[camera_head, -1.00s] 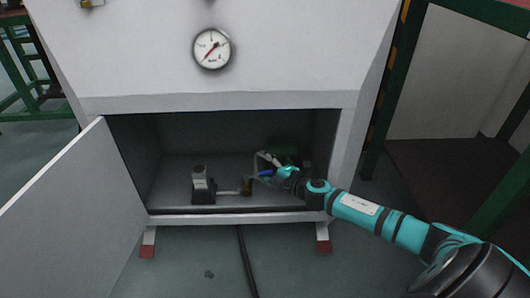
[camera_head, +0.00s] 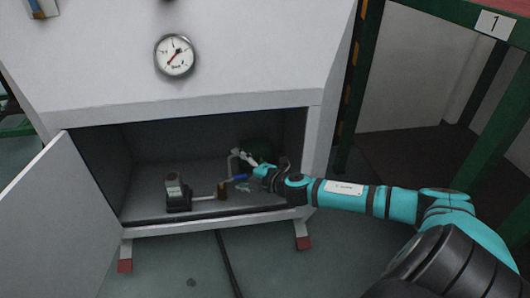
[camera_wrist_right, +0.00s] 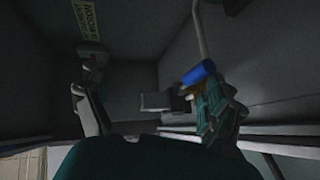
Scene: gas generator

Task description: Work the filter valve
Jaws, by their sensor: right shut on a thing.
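The filter valve's blue handle (camera_head: 240,178) is low inside the open cabinet, beside a grey bent pipe (camera_head: 229,163) and a brass-coloured fitting (camera_head: 222,191). My right gripper (camera_head: 257,172) reaches into the cabinet from the right and is at the handle, shut on it. In the right wrist view the blue handle (camera_wrist_right: 198,72) lies against the right-hand finger of my gripper (camera_wrist_right: 150,110); the exact contact is dark and partly hidden. My left gripper is not in view.
The cabinet door (camera_head: 58,218) stands open at the left. A small device with a grey cylinder (camera_head: 175,187) stands left of the valve on the cabinet floor. A round gauge (camera_head: 174,55) is on the panel above. A green frame (camera_head: 357,90) stands at the right.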

